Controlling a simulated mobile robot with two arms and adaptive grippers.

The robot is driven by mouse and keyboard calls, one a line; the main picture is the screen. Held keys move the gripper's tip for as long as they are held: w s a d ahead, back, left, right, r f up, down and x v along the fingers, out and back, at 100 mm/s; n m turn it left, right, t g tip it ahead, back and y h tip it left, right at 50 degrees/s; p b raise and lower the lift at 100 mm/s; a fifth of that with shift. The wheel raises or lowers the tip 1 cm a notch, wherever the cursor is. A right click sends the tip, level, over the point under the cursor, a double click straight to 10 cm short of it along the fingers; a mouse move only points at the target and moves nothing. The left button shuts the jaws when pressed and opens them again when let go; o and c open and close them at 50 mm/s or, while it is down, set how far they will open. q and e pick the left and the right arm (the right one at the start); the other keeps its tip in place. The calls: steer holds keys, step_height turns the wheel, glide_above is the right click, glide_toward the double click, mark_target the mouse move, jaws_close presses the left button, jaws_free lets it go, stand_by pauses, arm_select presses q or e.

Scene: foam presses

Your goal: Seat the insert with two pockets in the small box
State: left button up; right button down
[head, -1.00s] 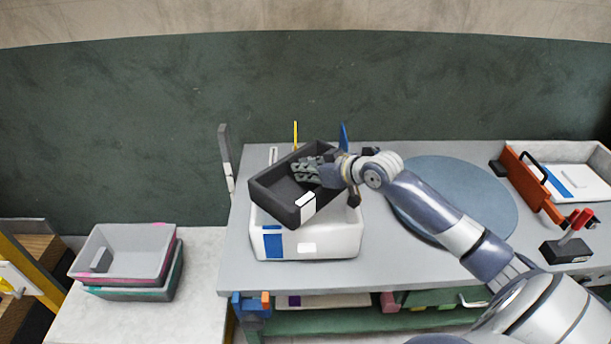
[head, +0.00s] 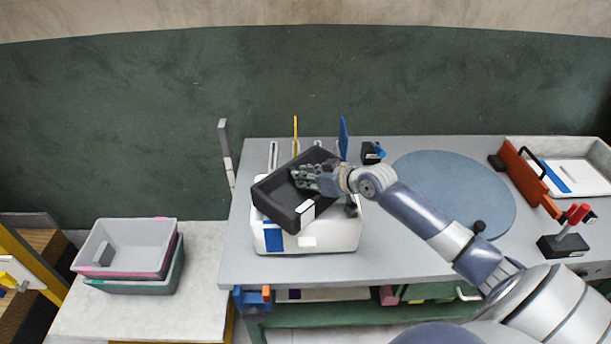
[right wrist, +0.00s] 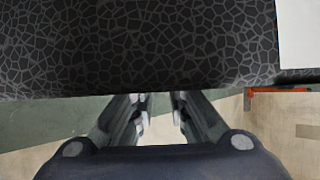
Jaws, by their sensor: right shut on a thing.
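A dark grey, tray-like foam piece (head: 277,207) with a white label on its near corner is turned and tilted over a white box (head: 335,238) with blue and white labels. My right gripper (head: 308,176) is shut on the dark foam piece at its right side, fingers over its hollow. The number of pockets is hard to tell. In the right wrist view the foam's speckled side (right wrist: 140,45) fills the top, with the fingers (right wrist: 158,108) below it. The foam covers most of the box's opening; I cannot tell whether they touch. My left gripper is not in view.
A round blue-grey disc (head: 455,190) lies right of the box. A red toggle clamp (head: 568,235) and a white tray (head: 590,179) are farther right. Upright yellow (head: 296,135) and blue (head: 343,138) pieces stand behind. Stacked grey bins (head: 125,243) sit at left.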

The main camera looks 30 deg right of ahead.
steer(key=shift+f, duration=0.2)
steer(key=c, duration=1.6)
jaws_free()
steer(key=shift+o, duration=0.2)
steer(key=shift+r, duration=0.1)
steer(key=shift+r, duration=0.25)
steer(key=shift+r+p, duration=0.5)
steer(key=shift+r, duration=0.1)
steer(key=b+v, duration=0.2)
steer(key=v, duration=0.9)
steer(key=shift+s, duration=0.5)
